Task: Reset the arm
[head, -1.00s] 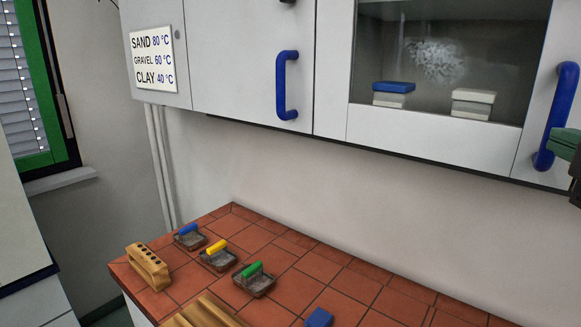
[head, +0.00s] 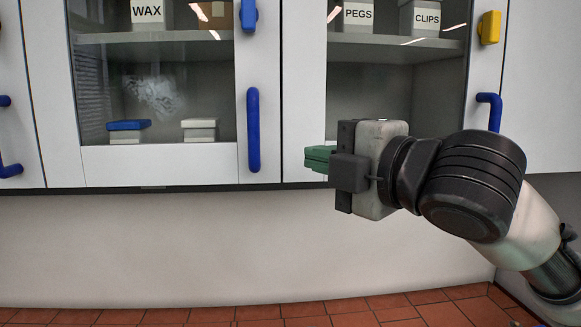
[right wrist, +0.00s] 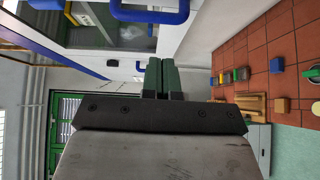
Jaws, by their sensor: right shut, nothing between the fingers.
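My right gripper (head: 318,158) is raised in front of the wall cabinets in the head view, its green fingers pointing left. The fingers are shut together with nothing between them. They also show shut in the right wrist view (right wrist: 161,76). The fingertips appear in front of the lower part of a glass cabinet door, right of a long blue handle (head: 253,130). I cannot tell how far they are from the door. My left gripper is in no view.
Cabinets hold boxes labelled WAX (head: 147,14), PEGS (head: 357,15) and CLIPS (head: 426,18). Another blue handle (head: 489,108) is at the right. The red tiled bench (head: 300,312) runs below; small blocks and a wooden rack (right wrist: 252,104) lie on it in the right wrist view.

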